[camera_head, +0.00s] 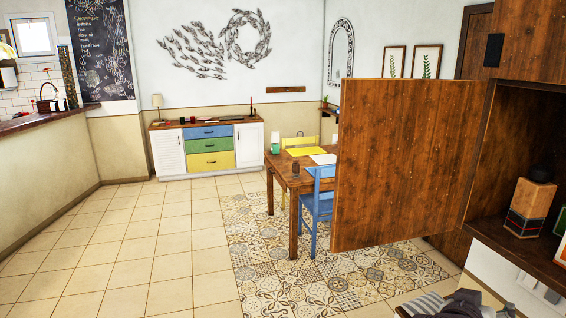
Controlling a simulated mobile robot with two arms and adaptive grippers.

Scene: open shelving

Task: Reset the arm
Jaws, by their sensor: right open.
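My left gripper is out of view.
A large brown wooden door panel (400,165) stands open left of the shelf. A patterned box (530,207) with a dark-topped item sits on the shelf. A dining table (290,178) and blue chair (318,200) stand behind. The tiled floor (130,250) at left is clear.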

